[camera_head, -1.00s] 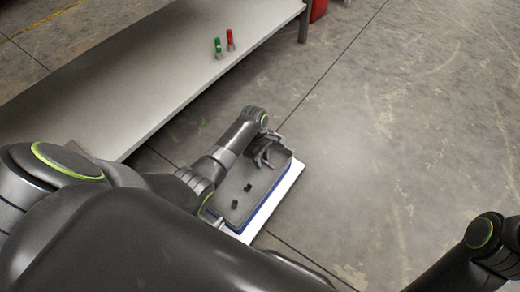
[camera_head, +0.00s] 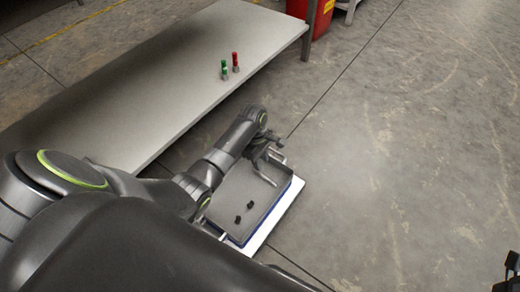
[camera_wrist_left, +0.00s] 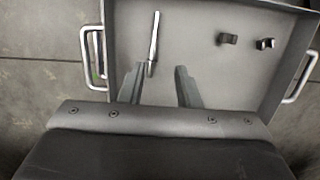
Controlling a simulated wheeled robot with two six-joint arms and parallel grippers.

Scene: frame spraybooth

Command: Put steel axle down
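The steel axle (camera_wrist_left: 154,43) is a thin bright rod over the grey floor of a tray (camera_wrist_left: 203,65) in the left wrist view. It also shows as a thin light line in the head view (camera_head: 265,178). My left gripper (camera_wrist_left: 160,68) is over the tray with its fingers apart. The axle's near end shows between the fingertips, closer to the left finger, and neither finger is closed on it. The axle looks to lie in the tray. A dark part of my right arm, perhaps its gripper (camera_head: 512,264), shows at the right edge.
Two small dark parts (camera_head: 244,212) lie in the tray, which has side handles (camera_wrist_left: 92,57). A long grey table (camera_head: 150,85) holds a green (camera_head: 224,69) and a red-topped piece (camera_head: 235,62). A red bin (camera_head: 318,15) stands behind. Floor on the right is clear.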

